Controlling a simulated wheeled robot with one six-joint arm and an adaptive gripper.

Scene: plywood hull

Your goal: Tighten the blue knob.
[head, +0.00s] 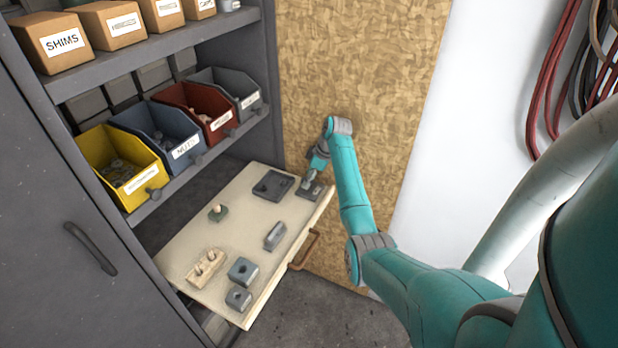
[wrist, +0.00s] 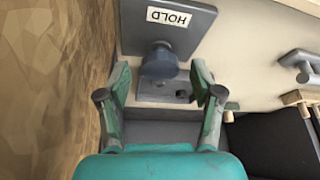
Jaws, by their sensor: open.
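The blue knob (wrist: 158,62) shows in the wrist view as a dark, round, slate-blue cap in front of a grey plate with a label reading HOLD (wrist: 170,19). A small grey bracket (wrist: 172,92) with holes shows just below the knob. My gripper (wrist: 160,76) is open, with one green finger on each side of the knob. Gaps show between the fingers and the knob. In the head view my gripper (head: 312,184) points down at the far right corner of the pale pull-out board (head: 225,240), and the knob cannot be made out there.
Grey blocks (head: 243,270) and a wooden piece (head: 206,268) lie nearer on the board. Yellow (head: 128,192), blue and red bins stand on the shelf left. A chipboard panel (head: 350,80) rises close behind my arm.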

